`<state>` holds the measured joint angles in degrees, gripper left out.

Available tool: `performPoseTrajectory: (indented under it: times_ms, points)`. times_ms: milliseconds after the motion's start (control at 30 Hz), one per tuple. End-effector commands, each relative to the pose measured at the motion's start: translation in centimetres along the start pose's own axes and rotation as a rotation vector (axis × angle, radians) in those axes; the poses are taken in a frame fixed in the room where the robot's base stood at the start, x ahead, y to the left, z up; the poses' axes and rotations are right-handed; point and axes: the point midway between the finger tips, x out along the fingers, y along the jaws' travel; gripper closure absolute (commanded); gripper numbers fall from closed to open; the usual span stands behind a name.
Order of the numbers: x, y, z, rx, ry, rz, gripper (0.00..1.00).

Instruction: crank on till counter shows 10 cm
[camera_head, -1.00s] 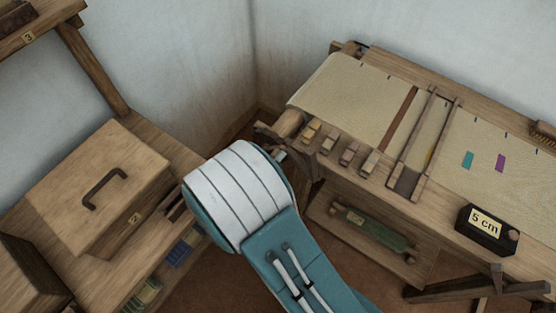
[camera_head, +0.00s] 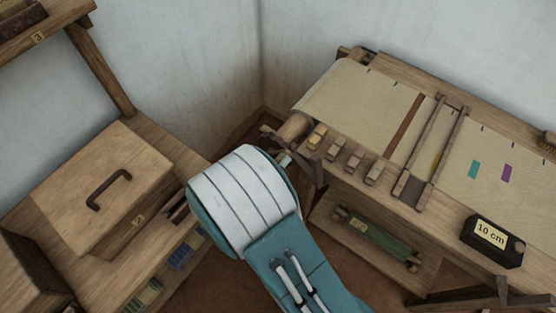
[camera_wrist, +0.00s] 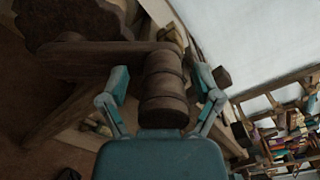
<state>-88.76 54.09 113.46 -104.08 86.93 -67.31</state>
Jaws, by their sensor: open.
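The counter (camera_head: 491,240) is a dark box on the loom's front edge at the right of the head view, and its label reads 10 cm. In the wrist view the ridged brown crank handle (camera_wrist: 164,90) stands between the fingers of my gripper (camera_wrist: 162,86). The fingers are open, with visible gaps on both sides of the handle. The dark crank arm (camera_wrist: 90,58) runs left from the handle's upper part. In the head view my own arm hides the crank and most of my gripper. The loom's cloth (camera_head: 360,102) is stretched across the frame.
A wooden box with a handle (camera_head: 105,185) stands on the bench at the left. Several small blocks (camera_head: 335,148) line the loom's front edge. A green roller (camera_head: 380,236) lies on the shelf below. A wall rises behind, and cluttered shelving (camera_wrist: 285,135) shows at the wrist view's right.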

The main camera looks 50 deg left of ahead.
Motion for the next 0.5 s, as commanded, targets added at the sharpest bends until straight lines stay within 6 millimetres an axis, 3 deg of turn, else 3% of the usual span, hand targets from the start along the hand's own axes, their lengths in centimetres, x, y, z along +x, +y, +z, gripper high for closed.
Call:
performPoseTrajectory:
  times_ms: [167, 500]
  points:
    - [-2.1, 0.2, 0.1, -0.001, -0.004, 0.003, 0.18]
    - [-9.1, 0.4, 0.2, -0.003, -0.004, 0.004, 0.18]
